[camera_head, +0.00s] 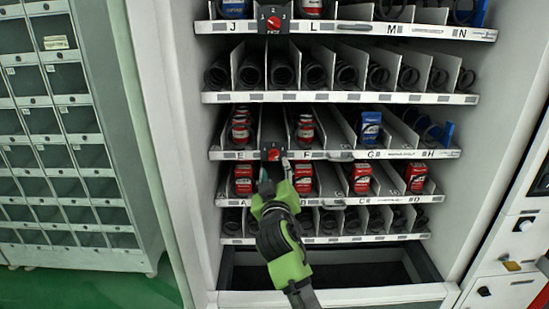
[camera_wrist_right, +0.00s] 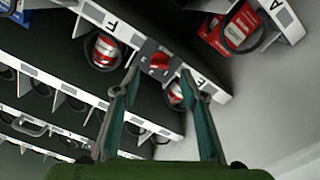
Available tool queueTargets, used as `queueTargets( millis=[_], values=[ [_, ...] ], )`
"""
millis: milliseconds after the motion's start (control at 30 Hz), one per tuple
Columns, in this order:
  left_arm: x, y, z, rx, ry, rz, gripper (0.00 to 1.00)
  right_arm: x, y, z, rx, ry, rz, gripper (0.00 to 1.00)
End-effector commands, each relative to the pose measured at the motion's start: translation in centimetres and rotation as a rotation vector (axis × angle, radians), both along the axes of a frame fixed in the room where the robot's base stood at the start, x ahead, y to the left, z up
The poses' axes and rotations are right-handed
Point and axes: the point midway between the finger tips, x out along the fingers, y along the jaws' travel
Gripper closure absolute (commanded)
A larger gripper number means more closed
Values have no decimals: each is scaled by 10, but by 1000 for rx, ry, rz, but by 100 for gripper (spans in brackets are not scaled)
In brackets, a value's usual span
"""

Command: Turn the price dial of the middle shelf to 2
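The price dial (camera_head: 273,154) of the middle shelf is a red knob on a dark plate between labels E and F. It also shows in the right wrist view (camera_wrist_right: 159,61), upside down. Its setting is too small to read. My right gripper (camera_head: 274,171), with green fingers, is just below and in front of the dial in the head view. In the right wrist view my right gripper (camera_wrist_right: 160,73) is open, with its fingertips apart to either side of the dial. I cannot tell whether they touch it. My left gripper is in neither view.
The E–H shelf edge (camera_head: 390,154) holds red cans and a blue box (camera_head: 371,126). The A–D shelf below holds red items (camera_head: 361,178). Another red dial (camera_head: 273,22) sits on the upper J–N shelf. A grey locker cabinet (camera_head: 75,150) stands at left.

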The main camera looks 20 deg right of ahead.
Motion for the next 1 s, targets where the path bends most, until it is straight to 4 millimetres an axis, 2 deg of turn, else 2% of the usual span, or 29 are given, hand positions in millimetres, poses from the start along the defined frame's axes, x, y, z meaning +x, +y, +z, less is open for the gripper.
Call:
queueTargets(
  millis=[200, 400, 833, 867, 1000],
  values=[
    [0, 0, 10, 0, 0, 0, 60, 32, -11, 2, -2, 1, -3, 61],
    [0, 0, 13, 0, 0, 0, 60, 51, -15, 1, -2, 1, -1, 61],
    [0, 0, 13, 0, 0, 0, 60, 57, -17, 0, 0, 0, -1, 61],
    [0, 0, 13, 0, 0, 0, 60, 57, -17, 0, 0, 0, -1, 64],
    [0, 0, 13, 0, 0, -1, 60, 57, -17, 0, 0, 1, -1, 99]
  ],
)
